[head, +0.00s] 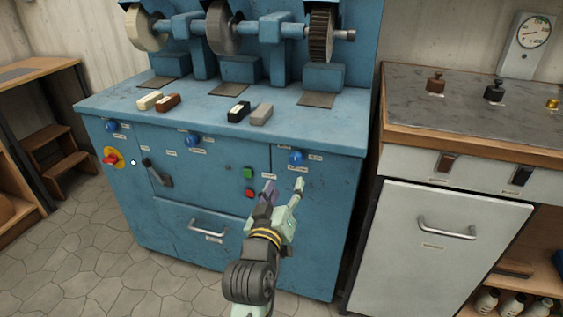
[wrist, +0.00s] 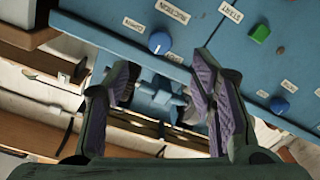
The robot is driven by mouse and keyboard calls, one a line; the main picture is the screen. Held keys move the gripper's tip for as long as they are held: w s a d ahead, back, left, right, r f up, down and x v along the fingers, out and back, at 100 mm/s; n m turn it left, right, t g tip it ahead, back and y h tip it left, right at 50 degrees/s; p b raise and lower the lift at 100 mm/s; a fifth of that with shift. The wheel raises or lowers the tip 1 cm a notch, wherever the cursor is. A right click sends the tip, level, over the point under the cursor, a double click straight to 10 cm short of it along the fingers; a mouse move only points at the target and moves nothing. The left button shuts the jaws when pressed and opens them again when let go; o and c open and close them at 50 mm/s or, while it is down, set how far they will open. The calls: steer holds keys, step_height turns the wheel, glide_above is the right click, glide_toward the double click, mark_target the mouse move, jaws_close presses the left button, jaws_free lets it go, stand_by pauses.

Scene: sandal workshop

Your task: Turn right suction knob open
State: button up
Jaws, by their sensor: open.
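The right suction knob (head: 296,158) is a round blue knob near the top right of the blue machine's front. It also shows in the wrist view (wrist: 160,43), beside a label and beyond the fingertips. My gripper (head: 284,186) is in front of the machine, just below the right knob in the head view. Its two fingers (wrist: 166,88) are spread with nothing between them and do not appear to touch the knob. Two similar blue knobs, the middle one (head: 193,140) and the left one (head: 111,127), sit further left.
A green button (head: 248,173) and a red button (head: 249,193) are left of my gripper. A white cabinet (head: 425,240) stands right. Floor is clear at left.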

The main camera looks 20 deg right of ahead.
mark_target(295, 161)
steer(key=p+x, duration=0.1)
steer(key=x, duration=0.9)
steer(key=shift+w+d+p, duration=0.1)
steer(key=shift+w+p, duration=0.1)
steer(key=shift+p, duration=0.15)
steer(key=shift+r, duration=0.1)
steer(key=c, duration=1.1)
steer(key=shift+c, duration=0.2)
